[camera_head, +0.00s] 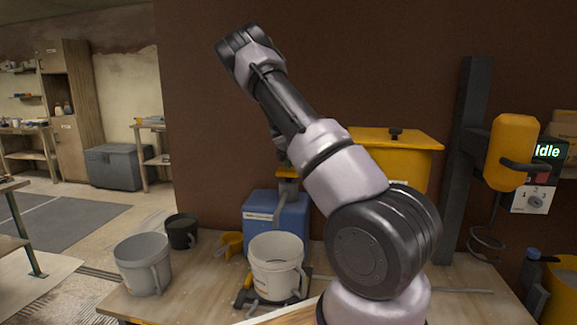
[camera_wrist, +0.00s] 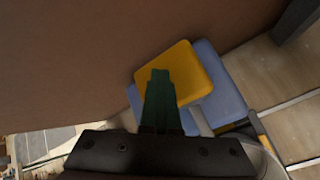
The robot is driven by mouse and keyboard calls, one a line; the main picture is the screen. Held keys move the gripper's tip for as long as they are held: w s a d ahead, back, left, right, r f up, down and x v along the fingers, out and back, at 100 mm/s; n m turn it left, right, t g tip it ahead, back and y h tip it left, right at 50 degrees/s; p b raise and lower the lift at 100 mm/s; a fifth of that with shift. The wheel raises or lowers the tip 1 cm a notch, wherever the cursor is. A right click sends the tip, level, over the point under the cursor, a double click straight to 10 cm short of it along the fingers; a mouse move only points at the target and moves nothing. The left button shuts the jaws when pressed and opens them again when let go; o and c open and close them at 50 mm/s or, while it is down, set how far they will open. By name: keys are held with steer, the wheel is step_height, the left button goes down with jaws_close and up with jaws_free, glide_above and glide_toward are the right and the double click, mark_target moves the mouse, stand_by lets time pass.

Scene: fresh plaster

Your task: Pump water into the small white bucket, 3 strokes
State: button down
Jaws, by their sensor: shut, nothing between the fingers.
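The small white bucket (camera_head: 277,268) stands upright on the workbench, in front of the blue water container (camera_head: 295,222). The container has a yellow pump top (camera_head: 287,172) and a grey spout (camera_head: 282,203) that reaches down toward the bucket's opening. My arm hides part of the pump in the head view. In the wrist view my gripper (camera_wrist: 160,76) is shut and empty, with its dark green fingers over the yellow pump top (camera_wrist: 188,72). I cannot tell whether they touch it. The blue container (camera_wrist: 222,100) shows below the top. The water level is not visible.
A grey bucket (camera_head: 143,264) and a black bucket (camera_head: 181,232) stand at left on the bench (camera_head: 205,285). A yellow scoop (camera_head: 231,243) lies near the container. A yellow hopper (camera_head: 395,155) and a mixer on a dark post (camera_head: 466,160) stand at right.

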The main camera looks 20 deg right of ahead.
mark_target(288, 170)
steer(key=shift+a, duration=0.15)
steer(key=shift+w+a+f, duration=0.1)
steer(key=shift+f, duration=0.9)
stand_by(0.9)
stand_by(0.3)
steer(key=shift+r, duration=2.75)
step_height(288, 170, up, 5)
steer(key=shift+d, duration=0.2)
stand_by(1.3)
